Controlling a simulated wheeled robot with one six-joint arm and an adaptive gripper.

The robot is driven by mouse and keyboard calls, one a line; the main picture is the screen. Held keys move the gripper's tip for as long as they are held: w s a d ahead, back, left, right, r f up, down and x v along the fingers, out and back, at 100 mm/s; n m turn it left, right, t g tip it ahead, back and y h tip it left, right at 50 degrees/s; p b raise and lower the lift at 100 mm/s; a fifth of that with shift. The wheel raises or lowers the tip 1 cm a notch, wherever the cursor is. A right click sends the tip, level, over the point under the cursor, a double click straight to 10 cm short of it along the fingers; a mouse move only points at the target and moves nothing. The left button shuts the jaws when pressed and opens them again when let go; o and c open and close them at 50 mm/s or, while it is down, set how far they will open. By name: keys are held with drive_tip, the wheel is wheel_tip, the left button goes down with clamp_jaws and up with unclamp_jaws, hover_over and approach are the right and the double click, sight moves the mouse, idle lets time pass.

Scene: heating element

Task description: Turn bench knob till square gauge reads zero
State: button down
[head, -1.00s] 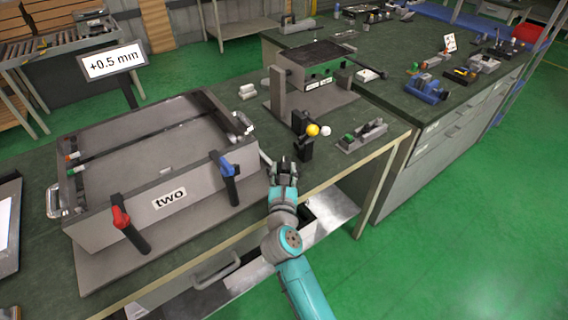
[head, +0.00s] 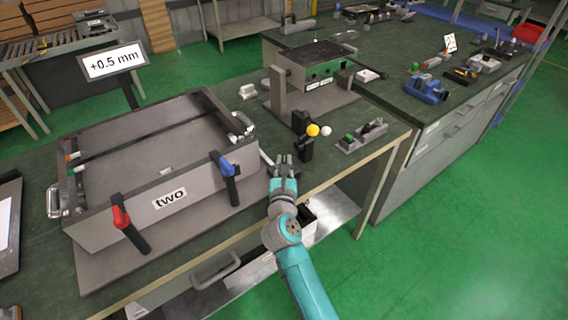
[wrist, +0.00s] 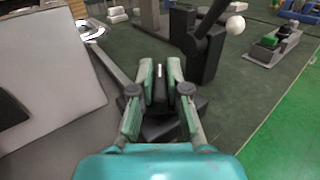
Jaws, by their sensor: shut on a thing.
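A sign-like gauge (head: 113,62) on a dark post at the back left reads "+0.5 mm". The knob is too hidden in the head view to make out.
Red (head: 121,217) and blue (head: 227,165) handles stick out from the box front. A small grey fixture (head: 362,136) lies to the right. Green floor is open at right.

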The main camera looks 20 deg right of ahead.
drive_tip(key=m+g+h, duration=0.1)
drive_tip(key=m+h, duration=0.1)
drive_tip(key=h, duration=0.1)
drive_tip(key=shift+w+a, duration=0.1)
drive_tip(key=shift+m+g+h, duration=0.4)
drive_tip(key=shift+g+h, duration=0.1)
drive_tip(key=c, duration=1.2)
unclamp_jaws()
drive_tip(key=shift+o, duration=0.2)
drive_tip(key=v, duration=1.2)
